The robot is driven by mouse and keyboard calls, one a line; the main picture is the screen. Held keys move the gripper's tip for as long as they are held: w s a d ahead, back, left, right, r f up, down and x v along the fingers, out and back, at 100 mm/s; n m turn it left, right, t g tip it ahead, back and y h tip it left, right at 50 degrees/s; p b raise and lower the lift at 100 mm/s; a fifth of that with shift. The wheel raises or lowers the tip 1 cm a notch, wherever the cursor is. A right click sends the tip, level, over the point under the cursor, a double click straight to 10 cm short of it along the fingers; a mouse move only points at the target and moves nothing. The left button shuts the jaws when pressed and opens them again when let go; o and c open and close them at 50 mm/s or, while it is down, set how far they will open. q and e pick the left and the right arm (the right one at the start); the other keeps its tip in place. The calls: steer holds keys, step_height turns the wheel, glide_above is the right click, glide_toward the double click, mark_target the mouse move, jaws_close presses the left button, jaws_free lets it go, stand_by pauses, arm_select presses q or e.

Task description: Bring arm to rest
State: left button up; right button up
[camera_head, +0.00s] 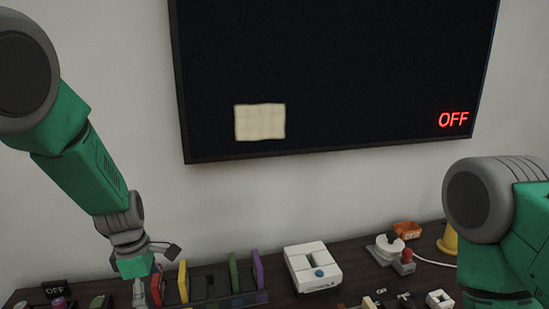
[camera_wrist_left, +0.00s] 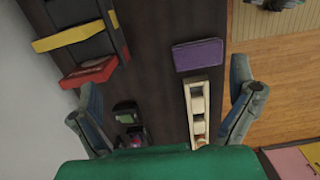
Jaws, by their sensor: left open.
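My green left arm comes in from the left in the head view, and its gripper (camera_head: 143,285) points down by the left end of a cartridge rack, partly cut off by the lower edge. In the left wrist view the two fingers of the left gripper (camera_wrist_left: 165,110) are spread wide, with nothing held between them. Below them are the dark tabletop (camera_wrist_left: 160,85), a purple cartridge (camera_wrist_left: 198,54) and a pale narrow tray (camera_wrist_left: 188,100). My right arm (camera_head: 490,215) shows at the right of the head view; its gripper is out of frame.
The rack (camera_head: 230,300) holds coloured cartridges. A white console (camera_head: 312,267), a joystick (camera_head: 404,262) and an orange tray (camera_head: 407,230) stand to its right. A wall screen (camera_head: 340,70) reads OFF. Wooden floor (camera_wrist_left: 280,75) lies beyond the table edge.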

arm_select(q)
steer(key=s+a+f+m+y, duration=0.2)
steer(key=s+a+f+m, duration=0.2)
steer(key=s+f+m, duration=0.95)
steer(key=s+d+f+m+h, duration=0.1)
steer(key=s+f+m, duration=0.15)
steer(key=s, duration=0.75)
steer(key=s+d+f+m, duration=0.1)
steer(key=s+f+m, duration=0.15)
steer(key=s, duration=0.75)
steer(key=f+m+b, duration=0.1)
steer(key=f+b, duration=0.1)
steer(key=d+f+m+b, duration=0.1)
steer(key=b, duration=0.1)
steer(key=w+f+m+b, duration=0.1)
steer(key=f+b, duration=0.1)
steer(key=b, duration=0.1)
steer(key=shift+d+f, duration=0.15)
steer(key=shift+f, duration=0.15)
arm_select(e)
step_height(320, 180, down, 7)
arm_select(q)
steer(key=shift+w, duration=0.2)
